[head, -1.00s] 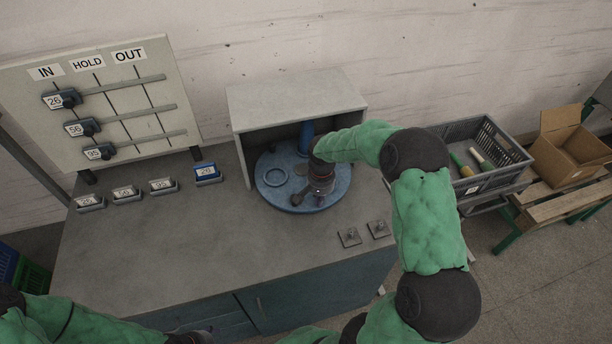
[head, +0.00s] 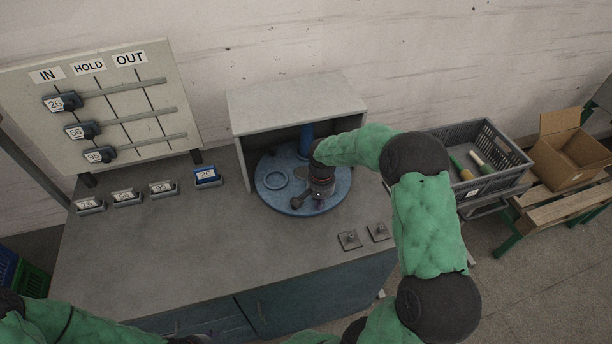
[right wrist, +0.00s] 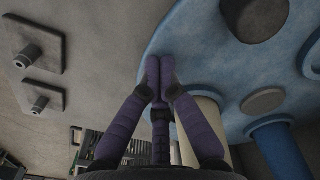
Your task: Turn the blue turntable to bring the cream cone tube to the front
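The blue turntable (head: 268,200) sits on the worktop, partly under a grey hood. A blue tube (head: 305,138) stands at its back, a pale ring (head: 275,178) lies on its left, and a dark knob-like part (head: 297,203) is near its front. My right gripper (right wrist: 157,75) reaches down over the turntable's front right, its purple fingertips together with nothing seen between them. In the right wrist view a cream tube (right wrist: 207,128) stands just behind the fingers; contact cannot be told. In the head view my arm hides it. My left arm shows at the bottom left; its gripper is unclear.
The grey hood (head: 295,100) covers the turntable's back. Two small metal fittings (head: 349,240) (head: 378,230) are at the front right. Several label blocks, one blue (head: 206,176), line the left. A grey crate (head: 505,182) and cardboard box (head: 568,160) stand right. The front worktop is clear.

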